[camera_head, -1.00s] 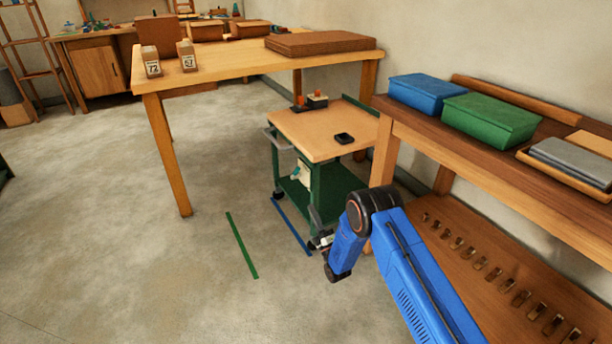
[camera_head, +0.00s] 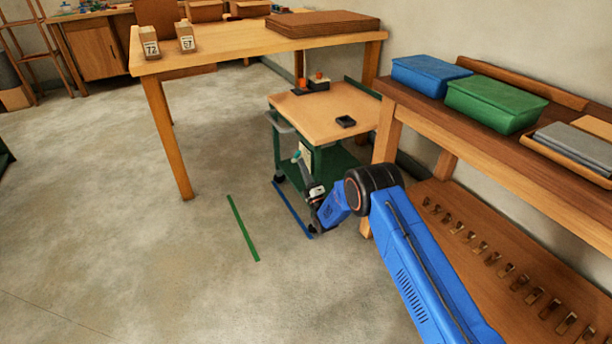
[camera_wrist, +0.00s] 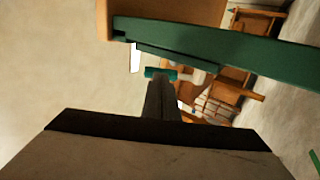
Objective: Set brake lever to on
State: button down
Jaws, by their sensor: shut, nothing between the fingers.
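The green cart (camera_head: 318,160) with a wooden top stands under and beside the tall table. A pale plate (camera_wrist: 135,57) is on the cart's side. The brake lever's teal handle (camera_head: 297,155) shows at the tip of my gripper (camera_head: 303,168); in the wrist view the teal handle (camera_wrist: 152,72) is just beyond the shut fingers (camera_wrist: 160,98). My gripper is shut, with nothing held, and points up toward the lever. I cannot tell whether the fingers touch it. The lever's shaft and marks are hidden.
The tall wooden table (camera_head: 235,64) stands behind left of the cart. A workbench (camera_head: 440,120) with a blue box (camera_head: 428,74) and a green box (camera_head: 495,103) is close on the right. Green tape (camera_head: 242,228) and blue tape (camera_head: 291,208) mark the floor. Open floor lies to the left.

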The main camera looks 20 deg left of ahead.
aim_at(298, 151)
jog(key=shift+w+a+r, duration=0.25)
jog(key=shift+a, duration=0.05)
jog(key=shift+r, duration=0.15)
jog(key=r+g+h, duration=0.1)
jog(key=w+a+r+g+h, duration=0.1)
jog(key=h, duration=0.1)
jog(key=a+r+g+h, duration=0.1)
jog(key=h, duration=0.1)
jog(key=shift+w+r+g, duration=0.25)
jog(key=shift+w+g, duration=0.05)
jog(key=shift+w, duration=0.05)
jog(key=shift+w+a, duration=0.15)
jog(key=shift+a, duration=0.05)
jog(key=shift+w+a+r, duration=0.1)
jog(key=shift+w+r, duration=0.05)
jog(key=shift+r, duration=0.15)
dwell(0.6)
